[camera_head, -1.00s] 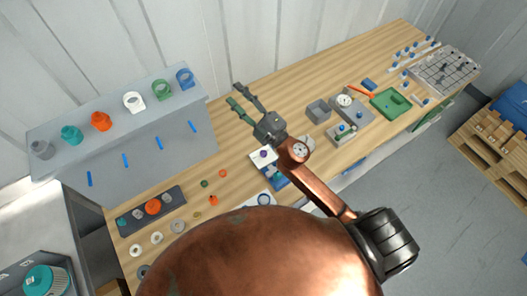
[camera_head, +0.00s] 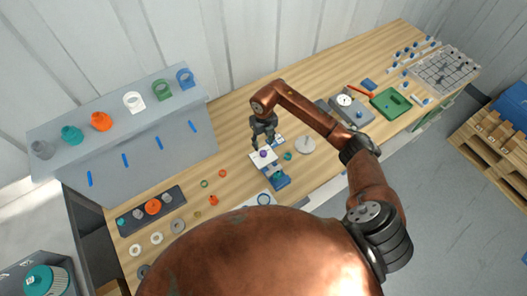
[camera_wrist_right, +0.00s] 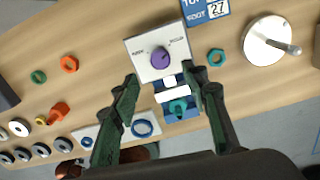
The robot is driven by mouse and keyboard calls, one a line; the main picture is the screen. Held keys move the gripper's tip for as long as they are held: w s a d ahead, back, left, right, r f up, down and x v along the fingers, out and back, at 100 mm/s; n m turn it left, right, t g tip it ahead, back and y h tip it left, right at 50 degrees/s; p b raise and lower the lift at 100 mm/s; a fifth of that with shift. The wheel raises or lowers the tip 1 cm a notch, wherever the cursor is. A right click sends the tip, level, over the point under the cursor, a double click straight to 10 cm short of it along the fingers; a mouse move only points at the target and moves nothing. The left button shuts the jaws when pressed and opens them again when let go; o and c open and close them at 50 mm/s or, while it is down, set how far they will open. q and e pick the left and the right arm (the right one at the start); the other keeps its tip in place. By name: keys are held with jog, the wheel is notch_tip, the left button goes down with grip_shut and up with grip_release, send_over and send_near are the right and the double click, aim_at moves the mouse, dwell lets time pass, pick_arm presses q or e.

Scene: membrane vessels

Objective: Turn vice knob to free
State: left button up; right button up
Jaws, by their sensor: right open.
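A purple knob (camera_wrist_right: 160,58) sits on a white panel (camera_wrist_right: 140,48) with small labels on either side that I cannot read surely. In the head view the knob (camera_head: 263,154) and panel (camera_head: 256,162) are on the bench, just below my right gripper (camera_head: 263,146). A small blue vice-like block (camera_head: 281,181) with teal and white parts is beside the panel; it also shows in the right wrist view (camera_wrist_right: 180,112). My right gripper (camera_wrist_right: 160,80) points down, open and empty, its fingers spread either side of the panel's lower part, apart from the knob. My left gripper is not in view.
A round metal disc with a post (camera_wrist_right: 265,40) stands right of the panel. Loose orange and green nuts (camera_wrist_right: 69,64) and several washers lie left. A grey rack of coloured fittings (camera_head: 150,140) stands at the back left. A green case (camera_head: 390,103) lies farther right.

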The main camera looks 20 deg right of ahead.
aim_at(264, 153)
notch_tip(264, 153, down, 8)
jog(key=shift+r+p, duration=0.2)
jog(key=shift+p, duration=0.6)
jog(key=shift+c, duration=0.3)
grip_shut()
